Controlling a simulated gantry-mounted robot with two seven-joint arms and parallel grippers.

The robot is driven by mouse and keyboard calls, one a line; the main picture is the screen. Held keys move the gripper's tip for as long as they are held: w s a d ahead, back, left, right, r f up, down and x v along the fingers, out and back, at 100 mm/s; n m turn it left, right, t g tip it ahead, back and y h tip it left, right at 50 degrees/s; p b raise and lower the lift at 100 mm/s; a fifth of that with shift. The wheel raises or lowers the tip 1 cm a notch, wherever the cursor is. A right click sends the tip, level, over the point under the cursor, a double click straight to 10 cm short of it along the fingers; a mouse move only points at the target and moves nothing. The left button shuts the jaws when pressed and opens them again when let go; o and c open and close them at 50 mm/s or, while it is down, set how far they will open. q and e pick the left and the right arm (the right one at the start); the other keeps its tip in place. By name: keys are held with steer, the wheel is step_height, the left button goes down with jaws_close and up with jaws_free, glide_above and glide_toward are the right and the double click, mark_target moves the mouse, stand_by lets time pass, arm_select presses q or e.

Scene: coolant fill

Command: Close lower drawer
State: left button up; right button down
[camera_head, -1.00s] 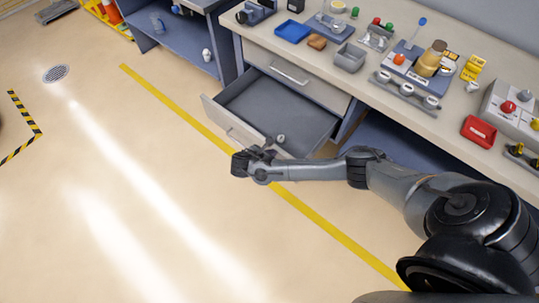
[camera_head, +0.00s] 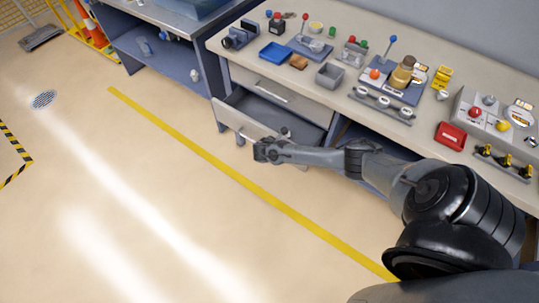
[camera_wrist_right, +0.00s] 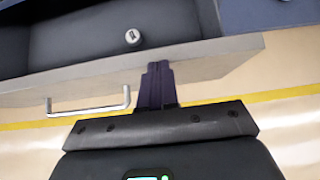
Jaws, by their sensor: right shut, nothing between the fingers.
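The lower drawer (camera_head: 238,117) is partly open, sticking out of the workbench below a shut upper drawer (camera_head: 285,92). In the right wrist view its grey front panel (camera_wrist_right: 205,60) crosses the picture, with a metal bar handle (camera_wrist_right: 90,109) to the left of my fingers. My right gripper (camera_head: 262,150) is at the outer side of the drawer front. Its dark fingers (camera_wrist_right: 157,70) are shut and empty, and overlap the front panel; they seem to press on it right of the handle. My left gripper is not in view.
A small grey cylinder (camera_head: 285,132) lies inside the drawer. The workbench top (camera_head: 335,100) holds a blue tray (camera_head: 275,52), a grey bin (camera_head: 329,75) and a red bin (camera_head: 450,135). Open floor with a yellow line (camera_head: 200,163) lies in front.

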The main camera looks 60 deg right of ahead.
steer(key=d+b, duration=0.2)
steer(key=d, duration=0.9)
steer(key=shift+s+d, duration=0.3)
steer(key=shift+s, duration=0.05)
steer(key=shift+a, duration=0.1)
